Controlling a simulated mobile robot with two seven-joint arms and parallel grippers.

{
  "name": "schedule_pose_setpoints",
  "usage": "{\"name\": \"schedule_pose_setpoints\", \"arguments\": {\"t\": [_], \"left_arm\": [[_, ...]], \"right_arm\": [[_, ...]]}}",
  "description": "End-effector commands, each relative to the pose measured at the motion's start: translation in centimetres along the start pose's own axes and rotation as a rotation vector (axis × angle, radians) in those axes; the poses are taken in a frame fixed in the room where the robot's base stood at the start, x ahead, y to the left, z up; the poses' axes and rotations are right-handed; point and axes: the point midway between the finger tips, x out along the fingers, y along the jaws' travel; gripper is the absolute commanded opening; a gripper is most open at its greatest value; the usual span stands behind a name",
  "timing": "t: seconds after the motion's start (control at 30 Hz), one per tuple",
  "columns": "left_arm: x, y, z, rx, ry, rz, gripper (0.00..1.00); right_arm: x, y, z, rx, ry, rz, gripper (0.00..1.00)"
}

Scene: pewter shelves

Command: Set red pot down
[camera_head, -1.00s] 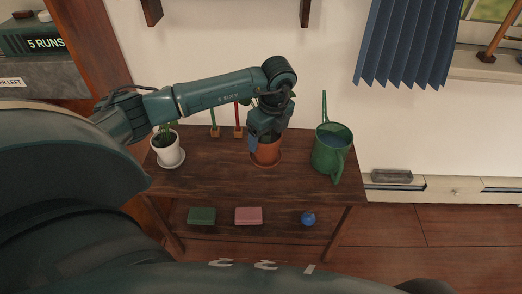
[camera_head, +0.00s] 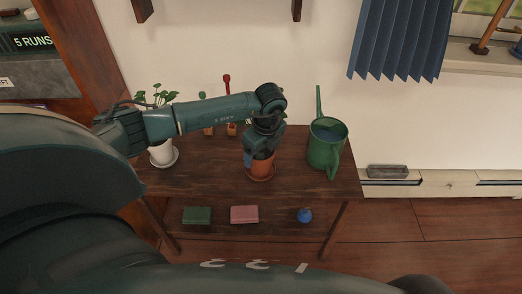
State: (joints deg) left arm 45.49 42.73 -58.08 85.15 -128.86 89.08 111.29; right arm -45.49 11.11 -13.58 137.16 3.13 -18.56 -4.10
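The red pot (camera_head: 263,169), a terracotta pot with its saucer, is upright at the middle of the dark wooden table top (camera_head: 220,182). I cannot tell whether its base touches the wood. My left gripper (camera_head: 260,153) points down at the pot from above, with a blue fingertip at the left of the rim. It appears shut on the pot, but the far finger is hidden. The gripper and wrist cover the pot's top and any plant in it. My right gripper is not in view.
A green watering can (camera_head: 326,150) stands to the right, and a white potted plant (camera_head: 161,154) to the left. A red-handled tool (camera_head: 227,85) stands behind my arm. The lower shelf holds a green box (camera_head: 197,215), a pink box (camera_head: 244,214) and a blue ball (camera_head: 304,215).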

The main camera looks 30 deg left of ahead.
Motion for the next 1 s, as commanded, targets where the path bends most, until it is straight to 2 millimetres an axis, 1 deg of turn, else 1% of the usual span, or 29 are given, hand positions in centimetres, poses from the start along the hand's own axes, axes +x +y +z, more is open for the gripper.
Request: {"name": "schedule_pose_setpoints", "arguments": {"t": [0.03, 0.2, 0.27, 0.47, 0.57, 0.67, 0.8, 1.0], "left_arm": [[0.0, 0.0, 0.0, 0.000, 0.000, 0.000, 0.79], [0.0, 0.0, 0.0, 0.000, 0.000, 0.001, 0.93], [0.0, 0.0, 0.0, 0.000, 0.000, 0.001, 0.97], [0.0, 0.0, 0.0, 0.000, 0.000, 0.001, 0.97], [-0.5, 0.0, 0.1, 0.000, 0.000, 0.000, 0.97], [-1.8, -0.1, 0.1, 0.000, 0.001, -0.003, 0.97], [-4.7, -0.1, 0.1, 0.001, 0.000, -0.005, 0.97], [-8.9, -0.1, 0.1, 0.001, 0.000, -0.003, 0.97]], "right_arm": [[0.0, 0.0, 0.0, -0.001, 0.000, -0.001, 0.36], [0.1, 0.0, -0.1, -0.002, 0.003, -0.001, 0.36], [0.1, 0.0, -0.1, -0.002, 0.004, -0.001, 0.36], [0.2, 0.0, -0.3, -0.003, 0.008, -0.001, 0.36], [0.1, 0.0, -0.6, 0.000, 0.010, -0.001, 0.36], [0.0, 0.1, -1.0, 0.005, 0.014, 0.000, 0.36], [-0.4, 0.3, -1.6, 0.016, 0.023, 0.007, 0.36], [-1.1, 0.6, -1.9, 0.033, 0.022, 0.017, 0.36]]}}
